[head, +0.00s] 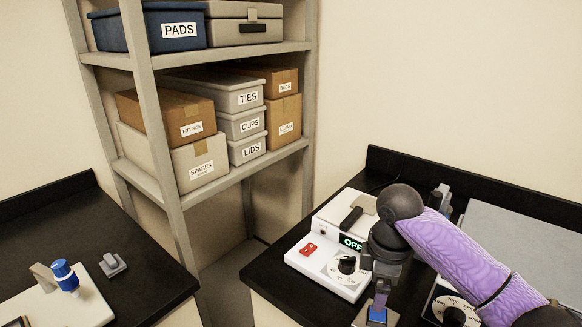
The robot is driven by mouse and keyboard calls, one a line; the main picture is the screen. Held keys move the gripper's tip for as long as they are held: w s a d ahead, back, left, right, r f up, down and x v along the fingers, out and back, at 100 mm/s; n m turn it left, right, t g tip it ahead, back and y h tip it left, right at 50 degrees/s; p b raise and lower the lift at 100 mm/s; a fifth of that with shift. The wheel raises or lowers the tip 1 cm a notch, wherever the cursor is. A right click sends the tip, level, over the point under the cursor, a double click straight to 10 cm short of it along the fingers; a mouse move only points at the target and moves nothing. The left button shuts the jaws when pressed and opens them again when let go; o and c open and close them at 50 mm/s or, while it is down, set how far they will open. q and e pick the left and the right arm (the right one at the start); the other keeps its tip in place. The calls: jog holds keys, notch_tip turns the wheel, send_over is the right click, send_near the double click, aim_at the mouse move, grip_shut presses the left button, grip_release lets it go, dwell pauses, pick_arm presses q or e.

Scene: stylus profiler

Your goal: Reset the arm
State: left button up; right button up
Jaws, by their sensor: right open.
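A white instrument (330,283) stands on the black bench at right. Its display reads OFF (350,243), and it has a red button piece (308,249) and a black dial (347,265). A black lever-like piece (351,219) lies on its top; I cannot tell whether this is the arm to be reset. My right gripper (378,298) is open and points down at the instrument's front right. A small blue block (377,316) shows just below its fingers; contact is unclear. My purple-sleeved right arm hides part of the bench. My left gripper is not in view.
A second black dial (453,317) sits partly under my right arm. A grey flat panel (520,245) lies behind it. Shelves with labelled boxes (200,165) stand between the benches.

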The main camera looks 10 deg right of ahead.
jog(key=s+a+f, duration=0.2)
jog(key=a+f, duration=0.2)
jog(key=f, duration=0.1)
jog(key=shift+s+a, duration=0.2)
jog(key=shift+s, duration=0.2)
jog(key=s+a+f+m+t+y, duration=0.1)
jog(key=s+a+f+m, duration=0.1)
jog(key=s+a+f, duration=0.35)
jog(key=s+d+m+t, duration=0.2)
jog(key=s+m, duration=0.7)
jog(key=s, duration=0.5)
notch_tip(320, 180, down, 19)
jog(key=s+g+h+b, duration=0.1)
jog(key=s, duration=0.1)
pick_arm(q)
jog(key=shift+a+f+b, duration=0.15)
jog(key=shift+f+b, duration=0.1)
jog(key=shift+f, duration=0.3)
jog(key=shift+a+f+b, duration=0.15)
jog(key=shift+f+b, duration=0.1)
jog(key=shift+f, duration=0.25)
pick_arm(e)
jog(key=s+d+f+n+g, duration=0.1)
jog(key=s+d+f, duration=0.2)
jog(key=s+f, duration=0.8)
jog(key=shift+s+f+g, duration=0.3)
jog(key=shift+s+f, duration=0.1)
jog(key=shift+s, duration=0.3)
